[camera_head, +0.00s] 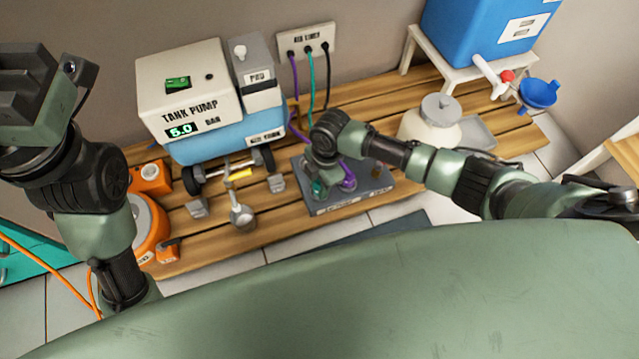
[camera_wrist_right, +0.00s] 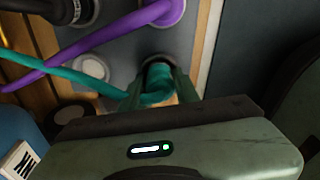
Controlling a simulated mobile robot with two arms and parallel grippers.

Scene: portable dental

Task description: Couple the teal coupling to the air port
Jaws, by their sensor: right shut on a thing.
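My right gripper (camera_head: 319,190) reaches down over the front left of a grey port plate (camera_head: 352,202). It is shut on the teal coupling (camera_wrist_right: 158,84), which shows between the fingers in the right wrist view, with its teal hose (camera_wrist_right: 75,76) running off to the left. Labels on the plate's front edge are too small to read, so I cannot tell which port is the air port. My left gripper (camera_head: 28,85) is raised at the far left, its jaws unclear.
A purple coupling (camera_wrist_right: 165,10) and a black one (camera_wrist_right: 78,10) sit on the plate nearby. The hoses come from a wall panel (camera_head: 307,40). A tank pump (camera_head: 190,95) stands left, a white jar (camera_head: 430,125) right. Metal parts (camera_head: 242,215) lie on the slatted bench.

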